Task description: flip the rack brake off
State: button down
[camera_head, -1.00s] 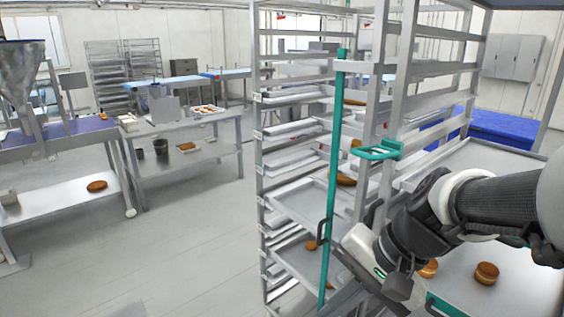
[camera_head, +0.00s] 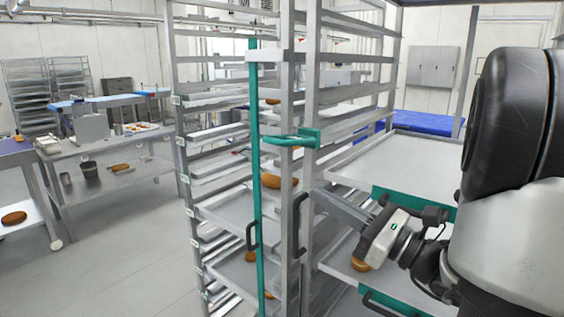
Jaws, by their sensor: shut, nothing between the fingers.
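The tall metal rack (camera_head: 287,185) stands in the middle of the view. I cannot tell which part is the rack brake; the rack's foot is out of view. My gripper (camera_head: 372,240) is shut and empty, to the right of the rack upright and below the looped handle. Its fingertips are hard to make out.
Trays (camera_head: 225,212) with brown baked pieces (camera_head: 278,181) sit in the rack. To the right are teal-fronted shelves (camera_head: 410,160). A steel table (camera_head: 110,150) stands at the left. The floor (camera_head: 120,240) between them is clear. My arm covers the right side.

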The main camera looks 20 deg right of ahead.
jog(key=shift+a, duration=0.15)
jog(key=w+a+r+p, duration=0.1)
jog(key=w+a+r, duration=0.4)
jog(key=w+r, duration=0.1)
jog(key=shift+x, duration=0.95)
jog(key=shift+w+d+p, duration=0.2)
jog(key=shift+p, duration=0.15)
